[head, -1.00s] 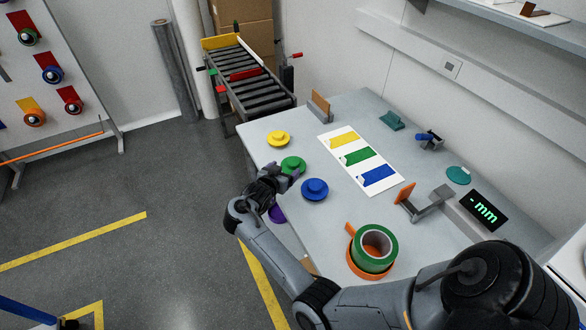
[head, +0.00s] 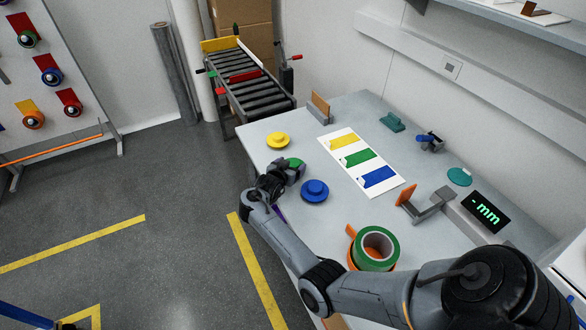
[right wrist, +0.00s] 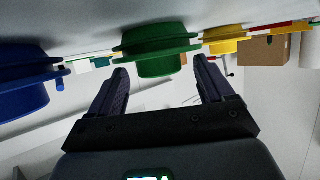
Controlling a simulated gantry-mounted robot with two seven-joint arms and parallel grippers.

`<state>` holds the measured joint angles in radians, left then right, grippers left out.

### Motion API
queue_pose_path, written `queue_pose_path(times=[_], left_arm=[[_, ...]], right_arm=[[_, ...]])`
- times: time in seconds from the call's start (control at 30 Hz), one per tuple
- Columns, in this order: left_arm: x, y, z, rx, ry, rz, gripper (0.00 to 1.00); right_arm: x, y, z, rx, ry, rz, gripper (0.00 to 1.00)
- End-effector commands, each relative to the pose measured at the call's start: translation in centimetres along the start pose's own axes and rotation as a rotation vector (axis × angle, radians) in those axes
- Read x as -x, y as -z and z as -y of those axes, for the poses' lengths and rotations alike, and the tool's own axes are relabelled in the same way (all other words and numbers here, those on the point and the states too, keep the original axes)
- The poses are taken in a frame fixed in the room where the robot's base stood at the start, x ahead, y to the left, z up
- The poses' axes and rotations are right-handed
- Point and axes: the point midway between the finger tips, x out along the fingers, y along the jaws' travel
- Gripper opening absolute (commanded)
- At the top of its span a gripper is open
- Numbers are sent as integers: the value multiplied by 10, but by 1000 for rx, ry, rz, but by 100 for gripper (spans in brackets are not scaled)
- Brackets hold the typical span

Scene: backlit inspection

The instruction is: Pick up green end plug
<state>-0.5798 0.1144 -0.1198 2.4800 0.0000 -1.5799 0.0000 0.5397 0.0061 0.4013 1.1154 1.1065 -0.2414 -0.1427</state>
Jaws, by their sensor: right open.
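The green end plug (head: 297,162) lies on the table near its left edge, partly hidden by my right gripper (head: 284,172). In the right wrist view the green plug (right wrist: 155,50) shows ahead, between the fingertips of my right gripper (right wrist: 161,70). The fingers are apart, one on each side of the plug's line, and I see no clear contact. The right gripper is open and empty. My left gripper is not in view.
A blue plug (head: 314,190) stands close to the green one, and a yellow plug (head: 278,140) lies farther back. A white card (head: 362,160) with coloured patches lies to the right. Green tape (head: 376,246) stands nearer the front. A roller conveyor (head: 250,90) stands behind.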

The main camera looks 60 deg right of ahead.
Motion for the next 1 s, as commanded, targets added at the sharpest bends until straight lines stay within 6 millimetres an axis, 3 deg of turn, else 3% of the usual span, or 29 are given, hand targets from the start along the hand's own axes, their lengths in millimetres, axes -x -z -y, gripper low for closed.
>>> queue_pose_path(times=[0.07,0.4,0.77,1.0], left_arm=[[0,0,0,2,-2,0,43],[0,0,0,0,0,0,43],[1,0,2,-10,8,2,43],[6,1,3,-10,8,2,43]], right_arm=[[0,0,0,0,0,0,80],[0,0,0,0,0,0,29],[2,4,0,-1,0,0,29],[11,25,0,-2,1,-1,29]])
